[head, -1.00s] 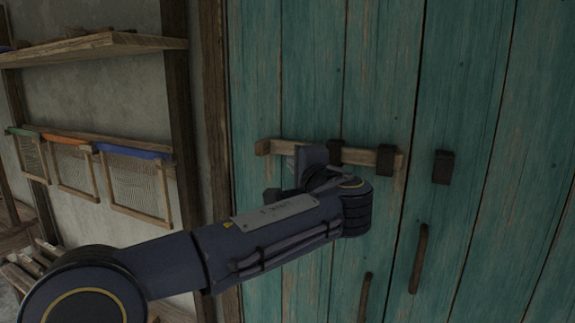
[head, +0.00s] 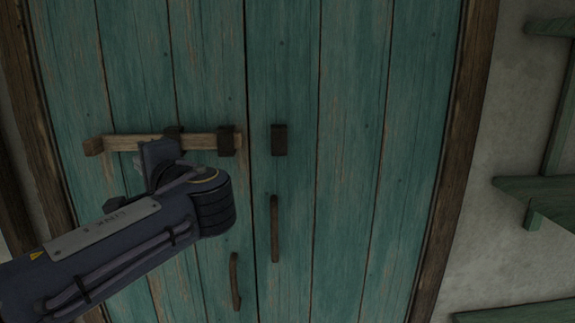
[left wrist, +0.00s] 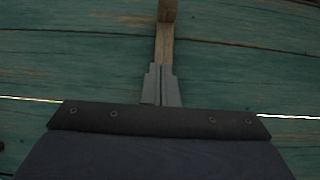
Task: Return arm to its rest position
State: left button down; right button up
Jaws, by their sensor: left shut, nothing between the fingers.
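A teal plank double door (head: 345,90) fills the middle of the head view. A wooden sliding bolt (head: 198,142) lies level on its left leaf, through two dark brackets, with a block at its left end. The bolt's right end stops near the seam, apart from the dark keeper (head: 279,140) on the right leaf. My left gripper (head: 150,160) is in front of the bolt, its tips partly hidden by my wrist. In the left wrist view its fingers (left wrist: 162,85) are shut together and empty, with the bolt (left wrist: 164,45) showing beyond them. My right gripper is out of view.
Two dark upright handles (head: 274,228) stand out from the door leaves below the bolt. A wooden frame (head: 455,150) borders the door. Green shelves (head: 540,188) are on the plaster wall at the right. The right leaf's front is clear.

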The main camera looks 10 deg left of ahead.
pick_arm(q)
jog(key=s+f+n+g+h, duration=0.15)
jog(key=s+f+h, duration=0.4)
jog(key=f, duration=0.55)
jog(key=s+f+g+h, duration=0.3)
jog(key=s+f+h, duration=0.25)
jog(key=f, duration=0.65)
jog(key=s+d+f+n+h, duration=0.6)
jog(key=s+d+f+h, duration=0.2)
jog(key=d, duration=0.6)
jog(key=s+f, duration=0.2)
jog(key=s, duration=0.1)
jog(key=shift+d+f+n, duration=0.15)
jog(key=shift+n, duration=0.2)
jog(key=shift+t, duration=0.25)
